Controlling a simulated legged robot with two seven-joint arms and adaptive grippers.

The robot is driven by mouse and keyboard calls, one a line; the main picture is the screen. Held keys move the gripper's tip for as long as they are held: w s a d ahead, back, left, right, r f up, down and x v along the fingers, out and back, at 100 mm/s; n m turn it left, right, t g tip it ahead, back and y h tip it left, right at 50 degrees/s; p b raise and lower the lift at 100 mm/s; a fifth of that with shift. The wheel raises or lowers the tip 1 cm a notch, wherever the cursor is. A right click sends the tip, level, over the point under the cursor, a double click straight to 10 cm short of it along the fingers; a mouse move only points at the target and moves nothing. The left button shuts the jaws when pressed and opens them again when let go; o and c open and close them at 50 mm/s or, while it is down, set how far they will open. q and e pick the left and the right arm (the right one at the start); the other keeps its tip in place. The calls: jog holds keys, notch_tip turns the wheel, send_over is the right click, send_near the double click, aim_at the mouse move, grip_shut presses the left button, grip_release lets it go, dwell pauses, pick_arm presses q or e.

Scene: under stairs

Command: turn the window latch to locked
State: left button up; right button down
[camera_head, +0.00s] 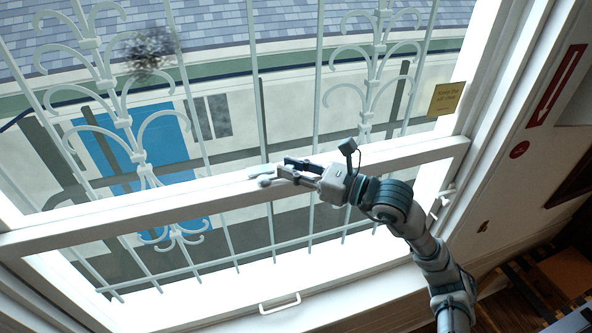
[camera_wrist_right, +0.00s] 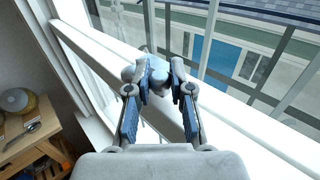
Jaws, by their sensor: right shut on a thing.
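The window latch (camera_head: 264,181) is a small pale grey piece on the white crossbar of the window, near the middle of the head view. My right gripper (camera_head: 283,173) reaches it from the right and is shut on it. In the right wrist view the latch (camera_wrist_right: 130,74) shows as a rounded grey-blue piece at the fingertips of the gripper (camera_wrist_right: 158,82). The fingers hide part of the latch, and its exact angle is hard to tell. My left gripper is in neither view.
The window crossbar (camera_head: 120,217) runs across the head view. A white pull handle (camera_head: 280,304) sits on the lower frame. Pale bars (camera_head: 318,80) stand outside. A yellow notice (camera_head: 446,98) is at the right. A wooden table (camera_wrist_right: 35,135) stands left in the wrist view.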

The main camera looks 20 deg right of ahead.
jog(key=c, duration=1)
grip_release()
jog(key=shift+w+a, duration=0.1)
jog(key=shift+w, duration=0.1)
jog(key=shift+w+a+f, duration=0.1)
jog(key=shift+w+a, duration=0.1)
jog(key=shift+w, duration=0.1)
jog(key=shift+s+d, duration=0.1)
jog(key=shift+s, duration=0.15)
jog(key=v, duration=1.1)
jog(key=shift+s+d, duration=0.1)
jog(key=shift+d, duration=0.15)
jog(key=shift+a, duration=0.1)
